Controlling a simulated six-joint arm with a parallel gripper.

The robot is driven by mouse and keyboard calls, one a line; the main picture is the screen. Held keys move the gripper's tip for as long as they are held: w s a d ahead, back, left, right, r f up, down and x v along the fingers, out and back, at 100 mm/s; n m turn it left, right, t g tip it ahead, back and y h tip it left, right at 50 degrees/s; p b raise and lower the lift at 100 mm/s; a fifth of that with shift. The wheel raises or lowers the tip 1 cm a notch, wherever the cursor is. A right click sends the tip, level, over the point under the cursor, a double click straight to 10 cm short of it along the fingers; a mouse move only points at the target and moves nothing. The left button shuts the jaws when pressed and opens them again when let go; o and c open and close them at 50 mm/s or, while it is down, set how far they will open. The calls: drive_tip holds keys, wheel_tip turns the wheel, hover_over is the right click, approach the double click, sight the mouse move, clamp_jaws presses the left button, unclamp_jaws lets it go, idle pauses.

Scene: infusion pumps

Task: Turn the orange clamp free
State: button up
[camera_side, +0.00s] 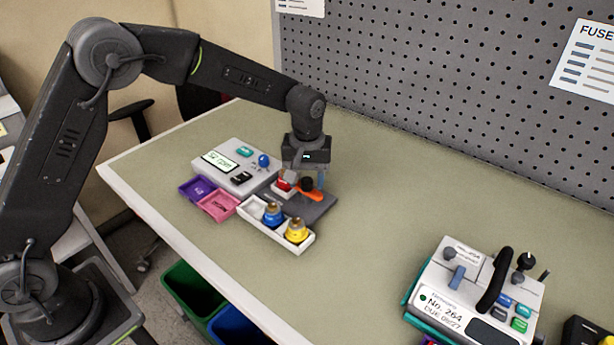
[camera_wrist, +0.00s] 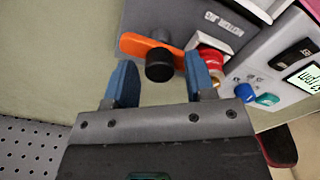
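The orange clamp (camera_wrist: 137,45) is a flat bar with a black knob (camera_wrist: 159,66) on it. It lies on the dark grey motor jig (camera_wrist: 190,15). In the side view the clamp (camera_side: 314,196) shows partly beneath my gripper (camera_side: 303,182). In the wrist view the two blue fingers of my gripper (camera_wrist: 161,82) are apart, with the black knob between and a little beyond their tips. Nothing is visibly held. A red-topped part (camera_wrist: 211,58) sits beside the clamp, close to the right finger.
A pump box with a display (camera_side: 230,165) stands left of the jig. Purple (camera_side: 198,188) and pink trays (camera_side: 218,205) and a white tray (camera_side: 268,232) with blue and yellow parts sit in front. Another pump (camera_side: 475,290) stands front right. The table's middle (camera_side: 400,200) is clear.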

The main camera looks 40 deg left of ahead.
drive_tip(key=c, duration=0.8)
drive_tip(key=shift+m, duration=0.5)
drive_tip(key=m, duration=0.3)
drive_tip(key=shift+m, duration=0.4)
drive_tip(key=m, duration=0.9)
drive_tip(key=shift+d+r, duration=0.1)
drive_tip(key=shift+m, duration=2)
